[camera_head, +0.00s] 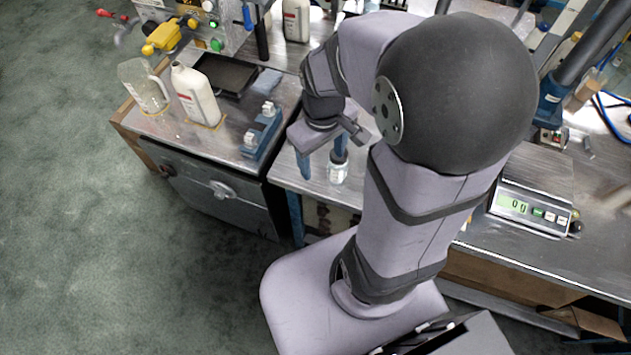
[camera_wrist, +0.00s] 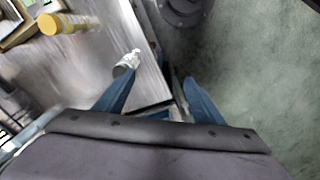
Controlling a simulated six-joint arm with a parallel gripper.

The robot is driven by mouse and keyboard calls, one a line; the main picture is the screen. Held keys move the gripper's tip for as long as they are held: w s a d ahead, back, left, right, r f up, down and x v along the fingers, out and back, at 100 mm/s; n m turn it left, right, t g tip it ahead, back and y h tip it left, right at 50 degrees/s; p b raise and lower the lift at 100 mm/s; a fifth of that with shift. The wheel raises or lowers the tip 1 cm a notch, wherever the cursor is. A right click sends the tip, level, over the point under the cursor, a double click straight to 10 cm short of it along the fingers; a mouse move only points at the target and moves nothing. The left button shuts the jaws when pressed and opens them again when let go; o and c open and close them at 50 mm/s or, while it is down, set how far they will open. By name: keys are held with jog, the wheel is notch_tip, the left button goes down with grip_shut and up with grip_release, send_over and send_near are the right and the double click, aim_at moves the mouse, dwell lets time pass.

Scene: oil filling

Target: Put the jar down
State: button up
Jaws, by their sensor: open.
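The jar (camera_head: 338,172) is small, clear and pale. It appears to stand on the steel bench top near its front edge. My gripper (camera_head: 321,169) is open above the bench, with its two blue fingers apart. In the head view the right finger overlaps the top of the jar. In the wrist view the jar (camera_wrist: 128,63) shows just beyond the left fingertip, not centred between the fingers of my gripper (camera_wrist: 157,88). The space between the fingers looks empty. I cannot tell whether a finger touches the jar.
A scale (camera_head: 532,207) lies on the bench at right. At left are a white bottle (camera_head: 196,96), a clear jug (camera_head: 143,86), a black tray (camera_head: 226,76) and a blue fixture (camera_head: 261,130). A yellow part (camera_head: 162,38) is behind them. The bench's front edge is close to the jar.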

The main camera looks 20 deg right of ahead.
jog(key=s+a+m, duration=0.2)
jog(key=s+a, duration=0.1)
jog(key=s, duration=0.2)
jog(key=shift+a+f+m, duration=0.35)
jog(key=shift+f+m, duration=0.05)
jog(key=shift+f+b, duration=0.65)
dwell(1.4)
notch_tip(320, 180, down, 48)
jog(key=b, duration=4.8)
jog(key=shift+r, duration=0.15)
notch_tip(320, 180, up, 36)
jog(key=p, duration=3.6)
